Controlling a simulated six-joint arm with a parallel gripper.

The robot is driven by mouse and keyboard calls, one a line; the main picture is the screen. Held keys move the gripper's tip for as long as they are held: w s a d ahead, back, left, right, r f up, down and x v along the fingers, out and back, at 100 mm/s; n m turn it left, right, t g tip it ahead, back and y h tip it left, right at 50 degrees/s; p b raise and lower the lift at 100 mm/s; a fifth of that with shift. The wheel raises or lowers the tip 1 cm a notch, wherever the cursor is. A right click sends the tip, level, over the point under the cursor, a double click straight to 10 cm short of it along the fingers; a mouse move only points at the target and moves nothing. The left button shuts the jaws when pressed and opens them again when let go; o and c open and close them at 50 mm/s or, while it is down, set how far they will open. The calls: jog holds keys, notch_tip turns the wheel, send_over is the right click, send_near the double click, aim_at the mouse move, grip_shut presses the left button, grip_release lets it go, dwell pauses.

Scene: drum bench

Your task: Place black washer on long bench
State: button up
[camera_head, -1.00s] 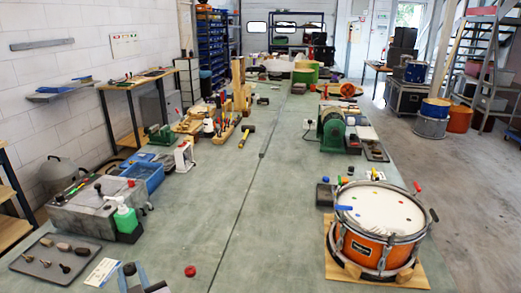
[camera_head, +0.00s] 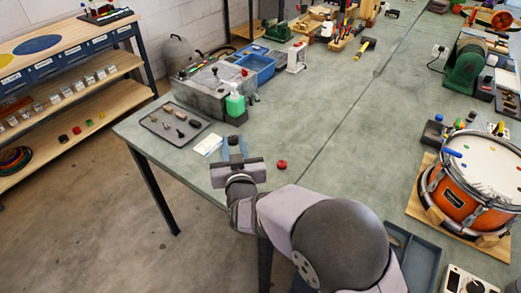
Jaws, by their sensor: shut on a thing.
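My gripper (camera_head: 234,145) is low over the near left part of the long green-grey bench (camera_head: 318,121). It points away from the camera, between the white card and the red cap. It is shut on a small dark thing, most likely the black washer, mostly hidden by the jaws. I cannot make out its shape or whether it touches the bench top. No other black washer can be made out.
A grey tray (camera_head: 197,126) of small tools, a white card (camera_head: 208,144) and a green bottle (camera_head: 235,102) are near my gripper. A red cap (camera_head: 281,165) lies to its right. An orange drum (camera_head: 456,202) stands at right. The middle of the bench is clear.

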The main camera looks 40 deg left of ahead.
notch_tip(320, 180, down, 5)
jog(key=b, duration=0.4)
jog(key=shift+f, duration=0.2)
jog(key=shift+f+p, duration=0.55)
jog(key=shift+f, duration=4.2)
jog(key=shift+f+b, duration=0.3)
jog(key=shift+b, duration=0.05)
jog(key=o, duration=1.1)
jog(key=shift+r, duration=0.1)
